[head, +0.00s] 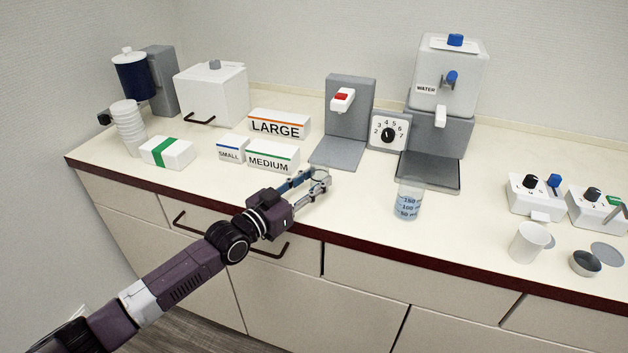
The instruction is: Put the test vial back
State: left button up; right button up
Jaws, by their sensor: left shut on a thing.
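My left gripper (318,183) reaches in over the front of the counter, below the grey dispenser with the red button. It is shut on a small, pale, clear-looking thing at its fingertips, which looks like the test vial (321,175). The fingers partly hide the vial, and its contents are too small to make out. I cannot tell whether it touches the counter. My right gripper is not in view.
A marked beaker (408,203) stands right of my left gripper, before the water dispenser (449,75). The boxes labelled MEDIUM (272,157), SMALL (231,149) and LARGE (279,124) stand to the left. A grey dispenser (349,115) and numbered dial (390,132) stand behind.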

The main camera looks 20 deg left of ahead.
pick_arm(q)
jog(key=shift+f, duration=0.2)
jog(key=o, duration=1.3)
jog(key=shift+s+r, duration=0.1)
jog(key=shift+r, duration=0.15)
jog(key=v, duration=1)
jog(key=shift+s+a+f, duration=0.15)
jog(key=shift+s, duration=0.1)
jog(key=shift+s+a, duration=0.25)
jog(key=shift+s, duration=0.35)
